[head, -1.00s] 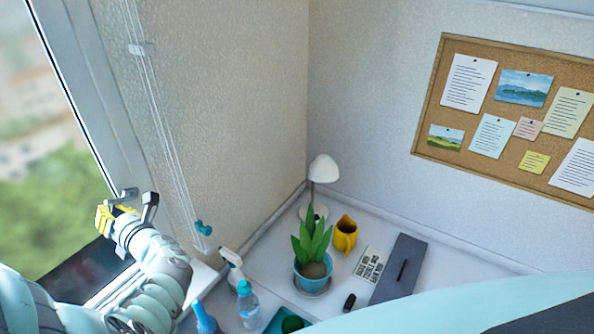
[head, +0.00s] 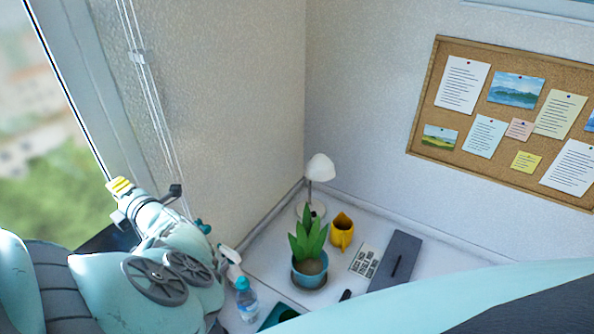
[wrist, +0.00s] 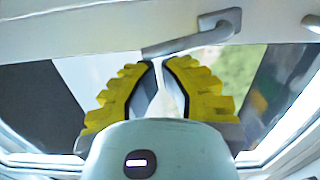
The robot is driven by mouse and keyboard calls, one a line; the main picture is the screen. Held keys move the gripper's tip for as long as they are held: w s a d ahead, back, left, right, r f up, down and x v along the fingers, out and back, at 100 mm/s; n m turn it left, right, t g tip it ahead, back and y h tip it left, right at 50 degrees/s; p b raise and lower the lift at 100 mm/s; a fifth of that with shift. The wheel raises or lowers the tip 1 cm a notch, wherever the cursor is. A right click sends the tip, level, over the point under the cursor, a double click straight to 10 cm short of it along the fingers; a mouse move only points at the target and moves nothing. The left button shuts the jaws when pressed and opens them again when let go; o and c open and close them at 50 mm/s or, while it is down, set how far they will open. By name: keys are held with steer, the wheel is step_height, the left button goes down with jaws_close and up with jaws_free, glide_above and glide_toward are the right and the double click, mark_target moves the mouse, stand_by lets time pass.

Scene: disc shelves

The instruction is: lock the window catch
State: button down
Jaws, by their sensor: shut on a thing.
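The window catch (wrist: 200,36) shows in the wrist view as a grey bent handle on the pale window frame. Its arm slants down to the left toward the fingertips. My gripper (wrist: 157,63) has its yellow ribbed fingers shut on the catch, at the low end of the handle; the exact contact is hard to see. In the head view my gripper (head: 120,187) is at the window's edge on the left. The catch cannot be made out there, as the gripper and wrist cover that spot.
Blind cords (head: 150,95) hang just right of the window, close to my wrist. A desk below holds a potted plant (head: 308,245), a lamp (head: 320,168), a yellow jug (head: 341,232) and a bottle (head: 246,298). A cork board (head: 470,148) hangs on the far wall.

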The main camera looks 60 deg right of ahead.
steer(key=shift+d+r, duration=0.15)
steer(key=shift+d, duration=0.15)
stand_by(0.6)
